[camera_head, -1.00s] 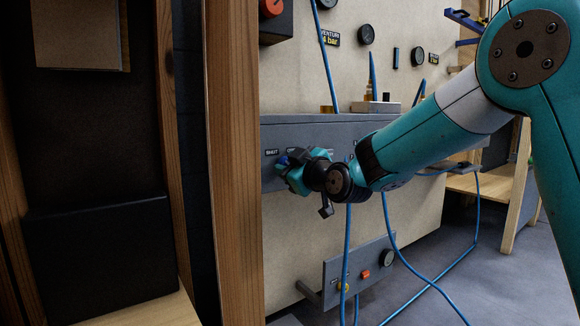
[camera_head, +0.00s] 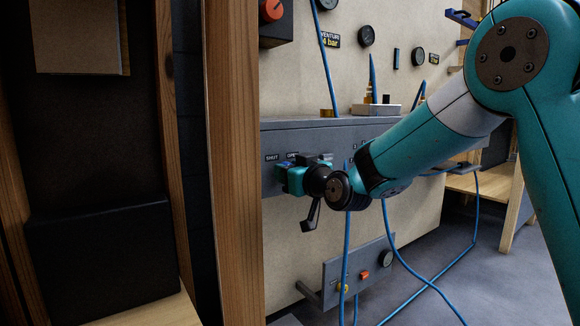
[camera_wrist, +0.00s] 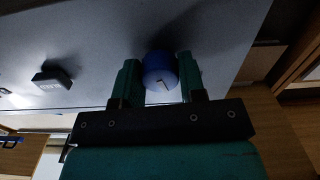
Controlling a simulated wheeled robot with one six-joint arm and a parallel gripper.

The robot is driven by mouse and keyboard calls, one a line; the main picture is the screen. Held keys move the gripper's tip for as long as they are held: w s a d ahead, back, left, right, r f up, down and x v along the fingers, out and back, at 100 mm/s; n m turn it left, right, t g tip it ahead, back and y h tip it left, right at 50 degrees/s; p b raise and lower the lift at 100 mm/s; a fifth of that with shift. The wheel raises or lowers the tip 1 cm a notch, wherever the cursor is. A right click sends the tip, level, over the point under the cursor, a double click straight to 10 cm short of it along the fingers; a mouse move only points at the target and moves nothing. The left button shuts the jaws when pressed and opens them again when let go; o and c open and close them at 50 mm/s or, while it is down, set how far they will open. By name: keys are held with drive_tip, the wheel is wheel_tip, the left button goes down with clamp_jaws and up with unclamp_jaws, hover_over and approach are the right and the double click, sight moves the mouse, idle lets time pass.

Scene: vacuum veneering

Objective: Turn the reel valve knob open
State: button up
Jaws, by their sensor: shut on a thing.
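The blue reel valve knob (camera_wrist: 160,70) is on the grey panel in the wrist view and carries a light line mark on its face. My gripper (camera_wrist: 158,85) has a teal finger on each side of the knob and is shut on it. In the head view my gripper (camera_head: 290,180) is at the left part of the grey panel (camera_head: 335,135), just below the SHUT label (camera_head: 272,157) and a partly hidden label beside it. My gripper and wrist hide most of the knob in the head view.
A wooden post (camera_head: 232,180) stands close to the left of my gripper. Blue hoses (camera_head: 347,240) hang below the panel. A lower bracket (camera_head: 355,270) holds small knobs. A small dark block (camera_wrist: 52,79) sits on the panel in the wrist view.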

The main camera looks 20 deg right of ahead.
drive_tip(key=m+p, duration=0.3)
drive_tip(key=m, duration=0.3)
drive_tip(key=shift+r+p, duration=0.15)
drive_tip(key=shift+p, duration=0.2)
drive_tip(key=m+p, duration=0.2)
drive_tip(key=m, duration=0.2)
drive_tip(key=shift+p, duration=0.4)
drive_tip(key=shift+m+p, duration=0.5)
drive_tip(key=shift+m, duration=0.5)
drive_tip(key=shift+f, duration=0.2)
drive_tip(key=o, duration=0.9)
drive_tip(key=shift+b+v, duration=4.5)
drive_tip(key=shift+v, duration=4.25)
